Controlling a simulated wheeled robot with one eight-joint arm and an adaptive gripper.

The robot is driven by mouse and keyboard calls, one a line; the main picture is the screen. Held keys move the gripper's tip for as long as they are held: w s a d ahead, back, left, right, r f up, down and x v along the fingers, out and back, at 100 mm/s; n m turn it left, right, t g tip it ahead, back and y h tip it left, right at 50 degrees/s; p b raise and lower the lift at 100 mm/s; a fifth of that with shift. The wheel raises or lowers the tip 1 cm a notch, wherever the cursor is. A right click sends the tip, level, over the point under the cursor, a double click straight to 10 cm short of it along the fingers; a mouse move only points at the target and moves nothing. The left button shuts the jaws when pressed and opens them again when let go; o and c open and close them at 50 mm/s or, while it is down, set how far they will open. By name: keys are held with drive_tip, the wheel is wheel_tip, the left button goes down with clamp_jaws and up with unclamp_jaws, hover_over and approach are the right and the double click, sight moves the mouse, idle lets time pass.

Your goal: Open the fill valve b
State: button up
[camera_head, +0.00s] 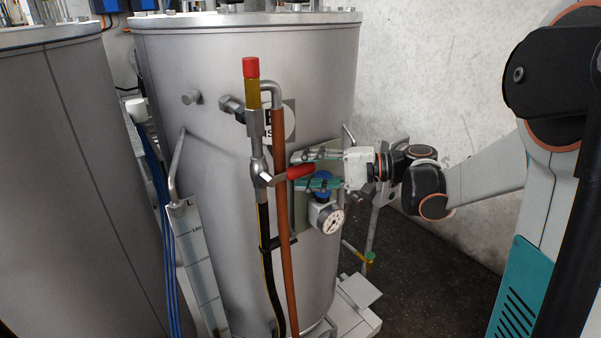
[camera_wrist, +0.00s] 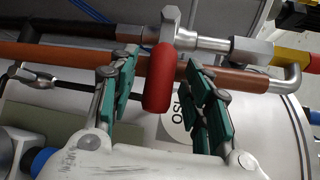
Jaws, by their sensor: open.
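A valve with a red lever handle (camera_head: 301,171) sits on the vertical pipe at the front of the steel tank (camera_head: 215,150), near a label partly reading "B". Its handle points right, towards my gripper (camera_head: 305,170). In the wrist view the red handle (camera_wrist: 161,85) lies between the two green-padded fingers of my gripper (camera_wrist: 161,57), with space on both sides. My gripper is open and seems not to touch the handle. The handle joins a silver valve body (camera_wrist: 195,40) there.
A copper-coloured pipe (camera_head: 280,220) and a dark hose run down close to the valve. A blue knob (camera_head: 321,181) and a round gauge (camera_head: 331,221) sit just below my gripper. A second tank (camera_head: 60,180) stands at left. Open floor (camera_head: 430,270) shows at right.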

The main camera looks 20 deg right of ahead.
drive_tip(key=shift+w+a+f, duration=0.1)
drive_tip(key=shift+w+a, duration=0.25)
drive_tip(key=shift+a, duration=0.3)
clamp_jaws()
